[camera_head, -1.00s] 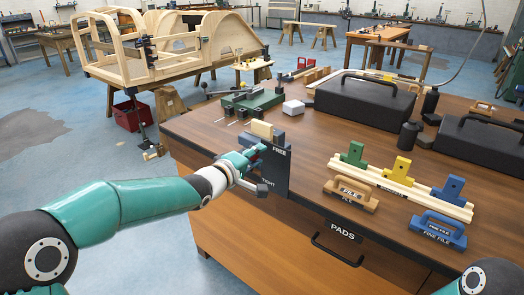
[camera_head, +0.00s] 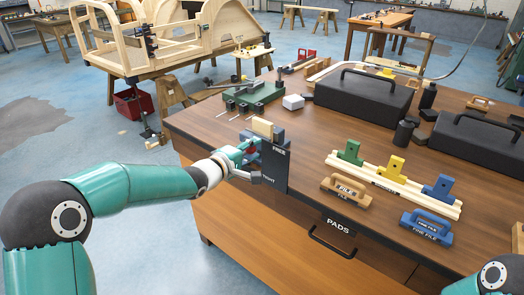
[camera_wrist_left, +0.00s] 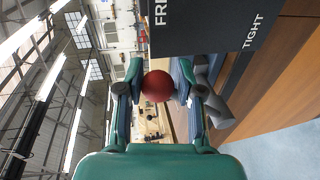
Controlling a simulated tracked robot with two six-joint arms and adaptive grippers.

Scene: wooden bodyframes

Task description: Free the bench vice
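The bench vice (camera_head: 272,131) sits at the bench's near left corner with a pale wooden block (camera_head: 262,127) in its jaws. A dark plate (camera_head: 275,168) on its front reads FREE at the top and TIGHT lower down; it also shows in the wrist view (camera_wrist_left: 205,28). A red ball knob (camera_wrist_left: 157,87) is between my left gripper's fingers (camera_wrist_left: 158,76), which appear to touch it on both sides. In the head view my left gripper (camera_head: 245,152) is beside the plate, partly hiding the knob. A grey lever part (camera_wrist_left: 215,103) shows beside it. My right gripper is out of view.
Two dark cases (camera_head: 362,100) (camera_head: 478,142) stand behind. The bench top between vice and rack is clear.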

